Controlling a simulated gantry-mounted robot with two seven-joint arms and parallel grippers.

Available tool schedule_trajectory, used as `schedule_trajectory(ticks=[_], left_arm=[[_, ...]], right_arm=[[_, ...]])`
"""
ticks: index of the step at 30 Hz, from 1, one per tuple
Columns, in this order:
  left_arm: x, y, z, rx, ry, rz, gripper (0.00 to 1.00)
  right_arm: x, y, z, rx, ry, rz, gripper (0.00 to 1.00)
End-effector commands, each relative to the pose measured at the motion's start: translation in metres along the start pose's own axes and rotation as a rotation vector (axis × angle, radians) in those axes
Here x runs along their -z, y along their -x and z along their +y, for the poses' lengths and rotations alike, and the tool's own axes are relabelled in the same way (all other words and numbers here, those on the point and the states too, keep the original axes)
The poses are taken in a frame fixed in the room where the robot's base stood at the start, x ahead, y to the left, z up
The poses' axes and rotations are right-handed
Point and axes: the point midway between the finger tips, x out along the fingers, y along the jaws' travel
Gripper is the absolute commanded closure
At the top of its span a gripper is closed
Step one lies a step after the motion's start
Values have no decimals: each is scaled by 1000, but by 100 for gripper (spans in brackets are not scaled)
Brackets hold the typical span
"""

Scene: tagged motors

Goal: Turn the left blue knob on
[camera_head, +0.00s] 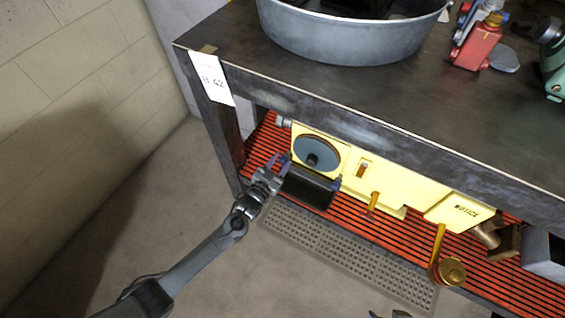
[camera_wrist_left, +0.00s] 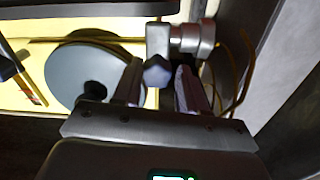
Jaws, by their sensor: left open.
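My left gripper (camera_head: 277,165) reaches under the workbench to the left end of the cream machine (camera_head: 390,192), beside its grey-blue disc (camera_head: 316,151). Its two fingers are apart. In the left wrist view, a small faceted blue-grey knob (camera_wrist_left: 157,72) on a metal fitting (camera_wrist_left: 192,38) shows between and just beyond the fingertips (camera_wrist_left: 158,82). I cannot tell whether they touch it. In the head view this knob is largely hidden by the gripper. Another small bluish piece (camera_head: 337,183) shows right of the black box (camera_head: 308,187). A dark tip, probably my right gripper (camera_head: 390,314), shows at the bottom edge.
The machine stands on a red slatted shelf (camera_head: 345,218) under the dark workbench (camera_head: 420,100). The bench leg (camera_head: 222,130) is close left of my left gripper. A brass handle (camera_head: 450,271) sticks out at right. A grey perforated mat (camera_head: 340,252) lies in front.

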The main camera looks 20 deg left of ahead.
Motion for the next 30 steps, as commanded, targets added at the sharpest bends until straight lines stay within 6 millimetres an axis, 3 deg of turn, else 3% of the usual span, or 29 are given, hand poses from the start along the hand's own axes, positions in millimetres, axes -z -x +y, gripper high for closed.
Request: schedule_trajectory(ticks=[6, 15, 24, 30], left_arm=[[-1, -14, 1, -1, 1, -1, 58], [0, -16, 0, -1, 1, -2, 58], [0, -16, 0, -1, 0, -1, 98], [0, -16, 0, -1, 14, -2, 98]], right_arm=[[-3, -9, -1, 1, 0, 0, 31], [-2, -8, -2, 6, -6, 1, 31], [-2, -8, -4, 10, -11, 2, 31], [-2, -7, -3, 9, -11, 2, 31]])
